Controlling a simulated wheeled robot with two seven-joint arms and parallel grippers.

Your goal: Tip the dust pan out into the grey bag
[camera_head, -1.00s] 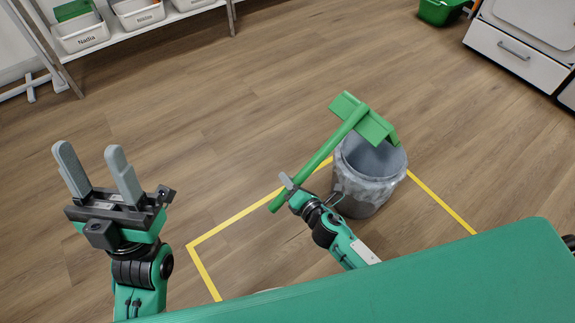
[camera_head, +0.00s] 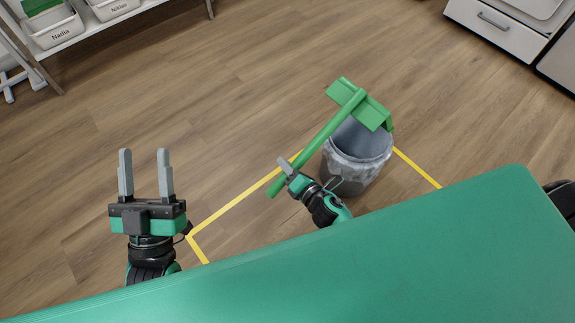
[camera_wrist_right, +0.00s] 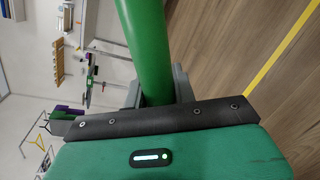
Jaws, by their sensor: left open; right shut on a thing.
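The green dust pan (camera_head: 360,104) has a long handle that slopes down to the left. My right gripper (camera_head: 286,172) is shut on this handle near its lower end. The handle also fills the upper middle of the right wrist view (camera_wrist_right: 147,45). The pan head is over the far side of the grey bag (camera_head: 352,173), which lines a round bin standing on the floor. The bag's mouth is open and partly covered by the pan. Whether the pan holds anything cannot be seen. My left gripper (camera_head: 146,180) is open and empty, well left of the bag.
Yellow tape (camera_head: 240,208) marks the wooden floor around the bin. A shelf with white named boxes (camera_head: 52,27) stands at the far left. White drawers (camera_head: 492,28) stand at the far right. The floor between is clear.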

